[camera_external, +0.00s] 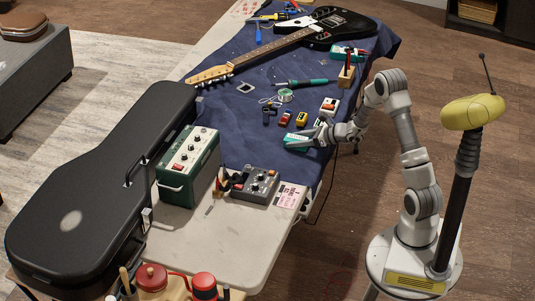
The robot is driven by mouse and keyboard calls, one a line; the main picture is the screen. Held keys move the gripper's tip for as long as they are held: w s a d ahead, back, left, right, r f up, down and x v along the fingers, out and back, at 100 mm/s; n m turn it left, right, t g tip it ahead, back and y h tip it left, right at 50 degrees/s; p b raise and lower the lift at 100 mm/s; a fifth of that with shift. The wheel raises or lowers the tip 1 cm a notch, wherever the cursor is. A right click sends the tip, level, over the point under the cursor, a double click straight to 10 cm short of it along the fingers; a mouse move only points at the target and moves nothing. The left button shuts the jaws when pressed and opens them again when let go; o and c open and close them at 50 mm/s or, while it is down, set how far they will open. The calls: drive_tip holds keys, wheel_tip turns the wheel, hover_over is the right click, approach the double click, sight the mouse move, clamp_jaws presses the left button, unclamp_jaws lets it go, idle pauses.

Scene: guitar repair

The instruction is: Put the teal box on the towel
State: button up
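A teal box (296,142) is at the right side of the navy towel (238,118), which covers much of the table. My gripper (304,139) reaches in from the right with its fingers at the teal box. The fingers are small and partly merge with the box, so I cannot tell whether they are shut on it. I also cannot tell whether the box rests on the towel or is held just above it.
A grey pedal (257,185), a green amplifier (188,165) and a black guitar case (95,190) are nearer the front. An electric guitar (335,27) lies at the back. Bare towel shows left of centre.

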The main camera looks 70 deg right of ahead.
drive_tip(key=o, duration=0.5)
drive_tip(key=shift+c, duration=0.2)
drive_tip(key=shift+r, duration=0.1)
drive_tip(key=shift+s+r+p, duration=0.15)
drive_tip(key=shift+r+p, duration=0.05)
drive_tip(key=shift+p, duration=0.15)
drive_tip(key=p+v, duration=0.2)
drive_tip(key=v, duration=0.9)
drive_tip(key=shift+s+r, duration=0.1)
drive_tip(key=shift+s, duration=0.25)
